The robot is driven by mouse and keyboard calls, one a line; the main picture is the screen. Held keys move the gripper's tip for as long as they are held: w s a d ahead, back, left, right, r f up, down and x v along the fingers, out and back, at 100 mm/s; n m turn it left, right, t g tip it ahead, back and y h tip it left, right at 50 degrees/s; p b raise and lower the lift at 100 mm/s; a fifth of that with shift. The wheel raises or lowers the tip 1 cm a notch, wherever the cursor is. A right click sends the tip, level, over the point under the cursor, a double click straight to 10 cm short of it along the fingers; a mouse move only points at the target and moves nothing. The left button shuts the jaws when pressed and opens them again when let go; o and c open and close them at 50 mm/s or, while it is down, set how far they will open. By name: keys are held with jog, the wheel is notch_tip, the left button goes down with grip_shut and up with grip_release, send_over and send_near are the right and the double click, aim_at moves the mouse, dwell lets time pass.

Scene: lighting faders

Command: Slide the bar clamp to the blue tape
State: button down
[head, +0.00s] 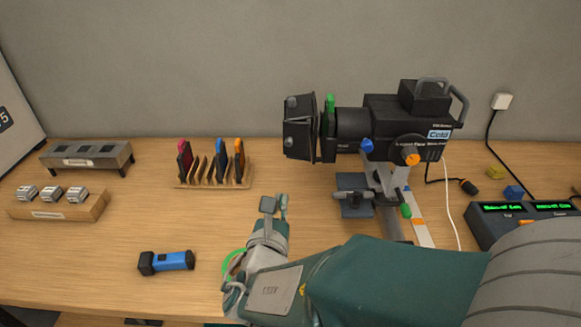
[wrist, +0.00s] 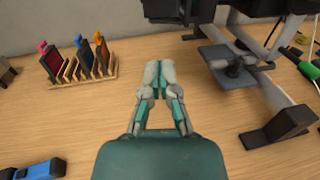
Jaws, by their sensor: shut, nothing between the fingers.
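The lamp (head: 405,120) stands on a grey support above a bar (head: 392,222). A dark clamp-like piece with a flat plate (head: 354,208) sits at the bar; I cannot be sure that it is the bar clamp. It also shows in the wrist view (wrist: 216,56). A pale strip (head: 424,236) beside the bar carries coloured marks; a small blue one, likely the blue tape (head: 407,189), is partly hidden by the support. My gripper (head: 273,205) is shut and empty, left of the plate and apart from it. Its fingertips meet in the wrist view (wrist: 160,73).
A rack of coloured filters (head: 214,182) stands behind my gripper. A blue torch (head: 166,262) lies at left. A fader console (head: 515,220) and cables are at right. The black foot (wrist: 275,130) of the bar is at right. Bare table separates gripper and rack.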

aim_at(295, 154)
jog(key=w, duration=0.4)
jog(key=w+d, duration=0.1)
jog(key=w, duration=0.3)
jog(key=w+d, duration=0.1)
jog(key=w, duration=0.3)
jog(key=shift+w+d, duration=0.25)
jog(key=shift+w, duration=0.45)
jog(key=w, duration=0.8)
jog(key=shift+w, duration=0.15)
